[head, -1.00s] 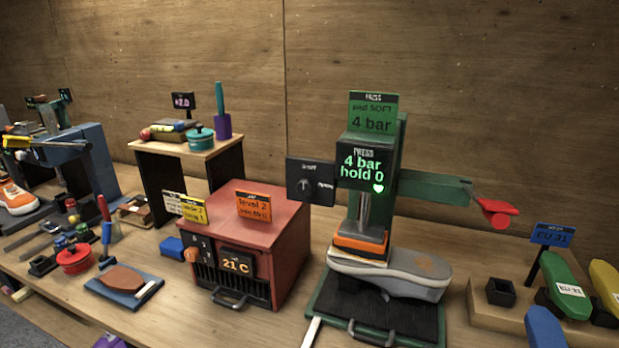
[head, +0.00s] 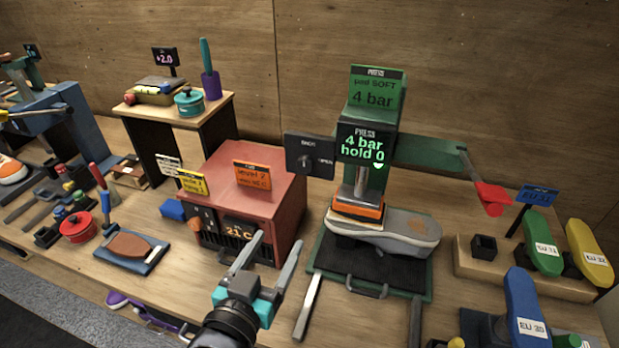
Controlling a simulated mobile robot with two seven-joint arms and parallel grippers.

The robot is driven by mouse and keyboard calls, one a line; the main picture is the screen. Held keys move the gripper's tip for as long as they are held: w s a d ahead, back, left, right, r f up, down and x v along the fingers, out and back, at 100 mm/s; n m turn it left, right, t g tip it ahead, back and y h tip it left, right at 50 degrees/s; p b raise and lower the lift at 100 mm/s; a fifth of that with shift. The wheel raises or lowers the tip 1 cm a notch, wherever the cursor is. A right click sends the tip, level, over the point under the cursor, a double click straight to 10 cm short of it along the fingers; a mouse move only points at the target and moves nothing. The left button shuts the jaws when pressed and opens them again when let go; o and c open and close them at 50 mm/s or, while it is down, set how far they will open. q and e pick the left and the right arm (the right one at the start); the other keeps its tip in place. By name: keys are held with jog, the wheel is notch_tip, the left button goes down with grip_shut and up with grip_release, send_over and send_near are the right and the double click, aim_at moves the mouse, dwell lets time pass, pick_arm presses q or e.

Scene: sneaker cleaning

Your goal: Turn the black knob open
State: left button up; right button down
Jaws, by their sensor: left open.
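The black knob (head: 305,164) is small and round, on a dark panel (head: 292,148) attached to the left of the green press. The panel has a label above the knob that seems to read BACK and OPEN at its right. The knob's pointer seems to face up, toward BACK, but it is small. My left gripper (head: 278,240) is open and empty, with both fingers pointing up, below and slightly left of the knob and clear of it. My right gripper is not in view.
The green press (head: 392,148) reads 4 bar, hold 0; its orange pad rests on a grey sneaker (head: 405,230). A red heater box (head: 215,158) stands left of the panel, behind my gripper in the picture. A red-ended lever (head: 490,196) sticks out right. The wall behind is bare.

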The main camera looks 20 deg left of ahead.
aim_at(304, 167)
pick_arm(q)
notch_tip(304, 167, up, 5)
jog(key=t, duration=0.2)
jog(key=w, duration=0.5)
jog(key=w+p, duration=0.1)
jog(key=w, duration=0.9)
jog(key=shift+w+d+f+p, duration=0.1)
jog(key=shift+d+f+p, duration=0.05)
jog(key=shift+d+p, duration=0.2)
jog(key=shift+c, duration=0.4)
grip_shut()
